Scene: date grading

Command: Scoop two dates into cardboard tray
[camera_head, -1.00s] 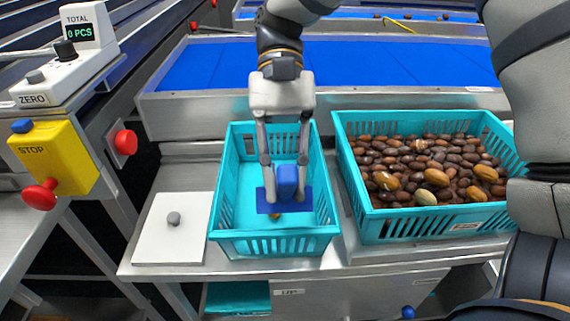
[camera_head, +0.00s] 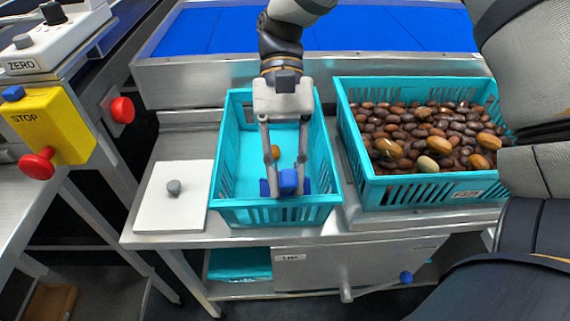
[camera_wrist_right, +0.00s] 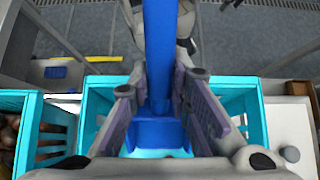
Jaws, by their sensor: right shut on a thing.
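My right gripper (camera_head: 285,154) reaches down from the top into the left teal crate (camera_head: 232,120). It is shut on the handle of a blue scoop (camera_head: 289,182); the handle also shows between the fingers in the right wrist view (camera_wrist_right: 160,60). The scoop is low, near the crate's front wall. One orange-brown date (camera_head: 275,150) shows between the fingers in the head view, seemingly inside this crate. Many dark dates (camera_head: 420,130) fill the right teal crate (camera_head: 345,110), with several larger, lighter ones near its front. My left gripper is out of view.
A white plate with a grey knob (camera_head: 174,187) lies left of the left crate. A yellow stop box (camera_head: 50,125) with a red button and a white display unit (camera_head: 45,45) stand at the left. A blue conveyor (camera_head: 210,30) runs behind the crates.

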